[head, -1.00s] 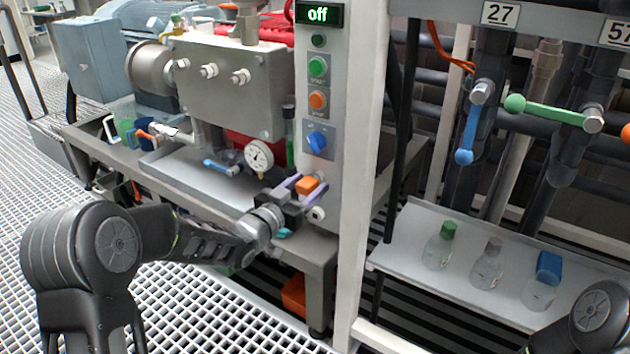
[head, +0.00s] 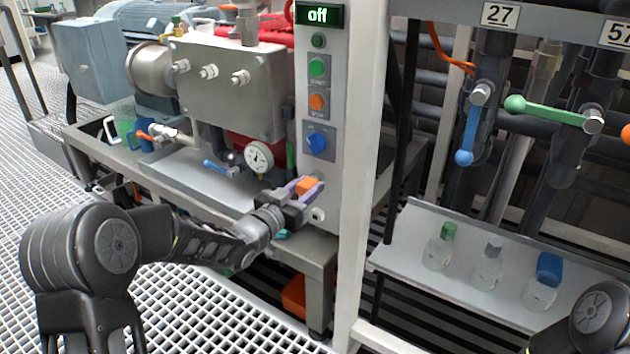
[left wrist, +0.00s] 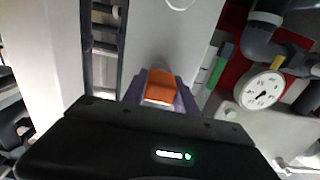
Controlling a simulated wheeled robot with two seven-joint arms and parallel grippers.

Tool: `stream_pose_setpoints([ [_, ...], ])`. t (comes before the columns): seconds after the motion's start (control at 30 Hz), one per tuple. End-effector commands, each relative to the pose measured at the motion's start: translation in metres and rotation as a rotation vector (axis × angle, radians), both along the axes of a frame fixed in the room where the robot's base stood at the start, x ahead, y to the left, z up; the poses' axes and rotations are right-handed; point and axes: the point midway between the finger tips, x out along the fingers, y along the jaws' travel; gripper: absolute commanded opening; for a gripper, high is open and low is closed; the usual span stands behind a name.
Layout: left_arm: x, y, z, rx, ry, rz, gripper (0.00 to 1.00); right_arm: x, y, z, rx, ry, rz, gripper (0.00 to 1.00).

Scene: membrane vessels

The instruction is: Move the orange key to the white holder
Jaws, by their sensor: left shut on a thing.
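The orange key (head: 307,185) is a small orange block between the purple-tipped fingers of my left gripper (head: 306,188). The left gripper is shut on it, in front of the lower part of the control panel. In the left wrist view the orange key (left wrist: 160,86) shows between the two purple fingers (left wrist: 160,95). A white round fitting (head: 317,214) sits on the panel just below and right of the gripper; I cannot tell whether it is the white holder. My right gripper is out of view; only a part of my right arm shows at the lower right.
The control panel (head: 340,220) carries an "off" display, buttons and a blue knob (head: 317,141). A pressure gauge (head: 259,156) stands left of the gripper. A shelf (head: 400,262) with several capped bottles is at the right. A white post (head: 362,150) stands close right of the panel.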

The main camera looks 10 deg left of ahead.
Motion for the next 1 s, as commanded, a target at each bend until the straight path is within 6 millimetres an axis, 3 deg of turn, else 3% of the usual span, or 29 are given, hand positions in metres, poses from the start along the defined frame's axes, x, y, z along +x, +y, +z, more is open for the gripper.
stream_pose_setpoints([
  [0.5,-0.001,0.001,0.000,0.000,0.000,0.000,0.00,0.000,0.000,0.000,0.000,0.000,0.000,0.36],
  [1.0,-0.018,0.008,0.000,0.000,0.000,0.000,0.00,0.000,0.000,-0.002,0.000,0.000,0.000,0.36],
])
